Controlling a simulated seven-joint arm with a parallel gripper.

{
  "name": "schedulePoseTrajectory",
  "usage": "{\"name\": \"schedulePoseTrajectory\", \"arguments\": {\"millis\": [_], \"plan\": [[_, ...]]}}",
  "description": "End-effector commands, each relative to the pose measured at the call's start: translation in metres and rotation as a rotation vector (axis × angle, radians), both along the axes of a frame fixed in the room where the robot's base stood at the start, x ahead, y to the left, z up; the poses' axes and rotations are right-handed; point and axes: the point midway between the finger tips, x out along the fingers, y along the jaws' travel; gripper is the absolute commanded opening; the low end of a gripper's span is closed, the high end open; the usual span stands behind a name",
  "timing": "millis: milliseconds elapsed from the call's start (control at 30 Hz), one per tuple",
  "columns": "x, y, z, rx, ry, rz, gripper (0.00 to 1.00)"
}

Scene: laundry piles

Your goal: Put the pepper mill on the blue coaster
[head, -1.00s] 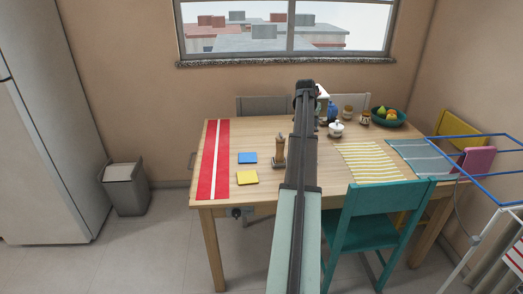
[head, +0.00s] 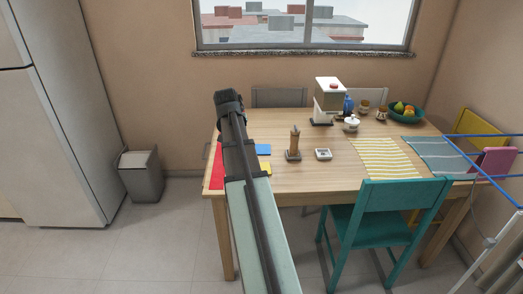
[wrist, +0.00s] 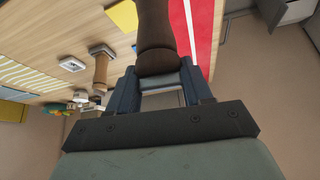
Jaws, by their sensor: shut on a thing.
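My gripper (wrist: 158,78) is shut on a dark brown, turned wooden thing that looks like the pepper mill (wrist: 156,38) in the wrist view. Its far end runs out of the picture. In the head view the jaws and the held mill are hidden behind my wrist, at the table's left side. The blue coaster (head: 264,149) lies on the table just right of my arm, partly covered by it. I cannot make it out in the wrist view.
A yellow coaster (head: 265,168) lies nearer than the blue one, beside the red runner (head: 217,170). A similar lighter wooden mill (head: 295,140) stands on a dark square base, with a small white device (head: 323,154) to its right. A coffee machine (head: 328,98) stands farther back.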

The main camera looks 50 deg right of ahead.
Motion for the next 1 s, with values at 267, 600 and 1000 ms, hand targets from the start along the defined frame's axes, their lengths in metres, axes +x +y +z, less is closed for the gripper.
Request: {"name": "schedulePoseTrajectory", "arguments": {"millis": [267,600,1000], "plan": [[0.028,0.096,0.002,-0.001,-0.001,0.136,0.0],[0.05,0.206,0.007,-0.001,-0.001,0.297,0.0],[0.059,0.286,0.009,-0.001,0.0,0.416,0.0]]}}
